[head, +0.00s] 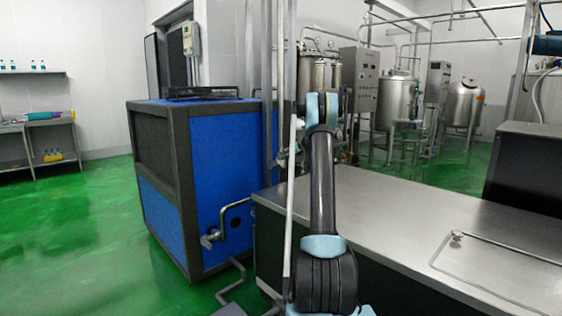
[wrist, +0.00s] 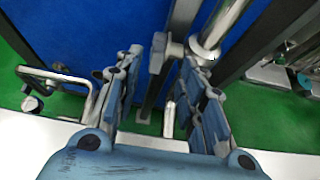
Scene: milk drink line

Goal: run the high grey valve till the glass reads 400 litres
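A grey valve (wrist: 174,50) with a short flat handle (wrist: 157,54) sits on a thick metal pipe in the wrist view. My gripper (wrist: 162,62) is open, with one finger on each side of the handle; contact cannot be made out. In the head view, grey fittings on the upright pipe (head: 282,160) show beside my arm, which hides most of that spot and my gripper's fingers. A lower valve (head: 209,240) sits on a bent pipe at the blue cabinet; it also shows in the wrist view (wrist: 32,103). I cannot make out the glass or its reading.
The blue cabinet (head: 205,165) stands left of a steel-topped counter (head: 400,220). Bent pipes run low between them. Steel tanks (head: 397,100) and a control box (head: 360,80) stand behind. Green floor (head: 90,220) is clear at the left.

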